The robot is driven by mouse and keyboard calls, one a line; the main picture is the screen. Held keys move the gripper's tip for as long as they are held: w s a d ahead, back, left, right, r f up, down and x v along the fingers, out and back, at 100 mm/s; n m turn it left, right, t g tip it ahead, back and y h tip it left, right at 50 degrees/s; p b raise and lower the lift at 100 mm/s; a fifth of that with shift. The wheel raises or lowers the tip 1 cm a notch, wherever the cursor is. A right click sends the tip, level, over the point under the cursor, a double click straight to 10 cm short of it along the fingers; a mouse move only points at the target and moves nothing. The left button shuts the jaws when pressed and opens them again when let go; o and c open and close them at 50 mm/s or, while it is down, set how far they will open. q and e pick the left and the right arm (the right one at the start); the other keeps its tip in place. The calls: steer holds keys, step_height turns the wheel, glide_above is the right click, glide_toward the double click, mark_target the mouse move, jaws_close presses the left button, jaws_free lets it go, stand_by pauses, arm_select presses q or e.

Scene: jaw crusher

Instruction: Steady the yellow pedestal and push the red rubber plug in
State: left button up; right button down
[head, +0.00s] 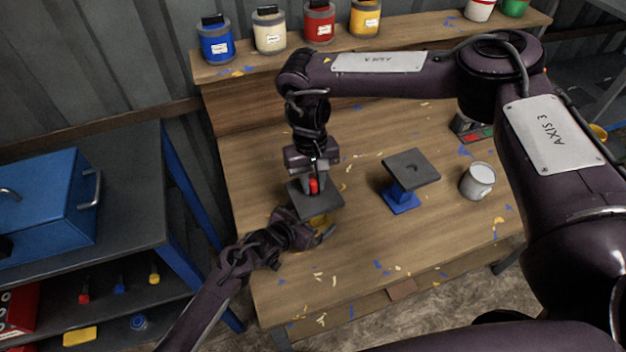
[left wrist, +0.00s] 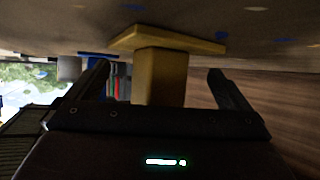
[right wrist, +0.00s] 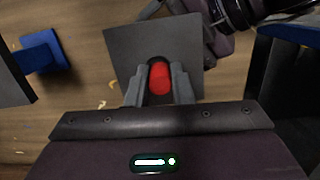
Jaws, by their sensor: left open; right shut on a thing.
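The yellow pedestal stands on the table under a dark square top plate (head: 320,203); its yellow base (head: 321,222) shows below the plate. In the left wrist view its yellow post (left wrist: 160,78) stands between the spread fingers of my left gripper (left wrist: 165,90), with a gap to each side. My left gripper (head: 312,232) is open around the post, below the plate. My right gripper (right wrist: 160,85) is shut on the red rubber plug (right wrist: 160,78), upright over the plate's middle. The plug also shows in the head view (head: 314,185). Whether its lower end sits in a hole is hidden.
A blue pedestal (head: 402,198) with a dark top stands to the right, beside a grey can (head: 478,180). Paint cans (head: 270,32) line the shelf at the back. A blue toolbox (head: 45,205) sits on a side bench. The table front is clear apart from flakes.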

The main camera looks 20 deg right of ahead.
arm_select(q)
steer(key=c, duration=1.3)
stand_by(1.2)
